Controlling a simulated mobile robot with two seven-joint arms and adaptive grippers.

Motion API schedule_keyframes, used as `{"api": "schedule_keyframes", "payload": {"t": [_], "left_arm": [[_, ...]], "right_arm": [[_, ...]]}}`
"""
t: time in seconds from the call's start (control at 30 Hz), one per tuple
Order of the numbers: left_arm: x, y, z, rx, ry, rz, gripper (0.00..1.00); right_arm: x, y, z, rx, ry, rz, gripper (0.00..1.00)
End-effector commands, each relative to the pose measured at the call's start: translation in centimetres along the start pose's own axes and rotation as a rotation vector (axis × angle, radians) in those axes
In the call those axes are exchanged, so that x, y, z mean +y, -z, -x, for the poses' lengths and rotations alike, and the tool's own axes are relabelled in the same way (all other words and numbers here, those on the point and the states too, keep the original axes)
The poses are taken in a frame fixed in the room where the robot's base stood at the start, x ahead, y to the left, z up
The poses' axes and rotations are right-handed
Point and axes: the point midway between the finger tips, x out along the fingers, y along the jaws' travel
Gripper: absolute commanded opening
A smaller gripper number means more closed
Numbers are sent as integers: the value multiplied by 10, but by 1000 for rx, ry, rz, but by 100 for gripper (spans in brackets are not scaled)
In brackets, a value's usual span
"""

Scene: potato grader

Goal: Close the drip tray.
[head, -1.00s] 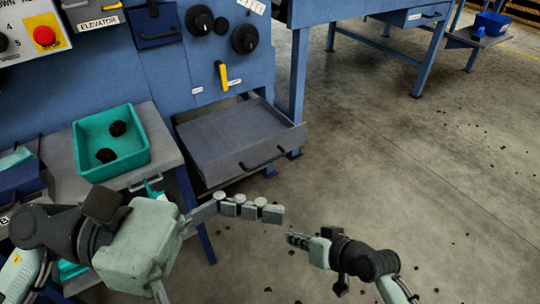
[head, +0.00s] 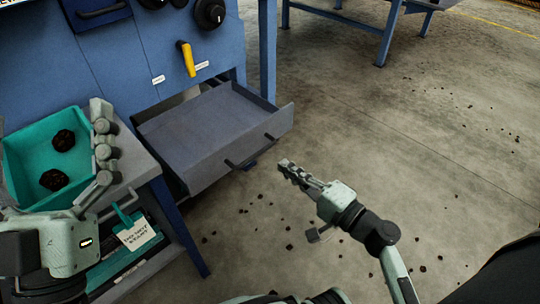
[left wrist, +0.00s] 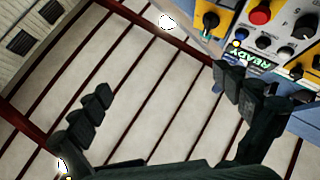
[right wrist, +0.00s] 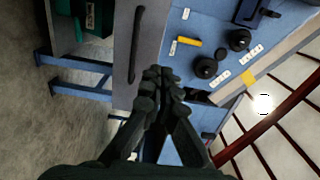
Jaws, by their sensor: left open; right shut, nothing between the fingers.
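The drip tray (head: 215,120) is a grey drawer pulled out from the blue machine, its front panel and dark handle (head: 250,150) facing the floor area. The tray's front (right wrist: 152,30) also shows in the right wrist view, just beyond the fingers. My right gripper (head: 285,166) is shut and empty, in front of the tray and apart from it as far as the head view shows. My left gripper (head: 112,145) is open and empty, above the right edge of the teal bin; its fingers (left wrist: 165,120) also show in the left wrist view.
The teal bin (head: 18,185) with two dark lumps sits on a grey side table (head: 140,165), left of the tray. A yellow lever (head: 187,58) sticks out above the tray. A blue leg (head: 267,50) stands behind it. The floor to the right is open, with scattered crumbs.

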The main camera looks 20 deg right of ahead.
Motion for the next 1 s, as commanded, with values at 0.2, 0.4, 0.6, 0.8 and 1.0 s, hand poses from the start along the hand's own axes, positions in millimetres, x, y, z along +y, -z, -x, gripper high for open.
{"api": "schedule_keyframes", "payload": {"t": [0.2, 0.4, 0.6, 0.8, 1.0], "left_arm": [[2, -9, -1, -72, -3, 0, 100], [4, -19, 0, -139, -5, 2, 100], [5, -26, 1, -183, -6, 4, 100], [5, -28, 2, -196, -6, 5, 100], [5, -29, 2, -198, -6, 5, 100]], "right_arm": [[-4, 0, -45, -3, 4, 2, 0], [-3, -1, -87, -3, 2, 2, 0], [-2, -1, -116, -2, 0, 2, 0], [0, -1, -128, -3, -2, 2, 0], [0, -1, -128, -2, -2, 2, 0]]}}
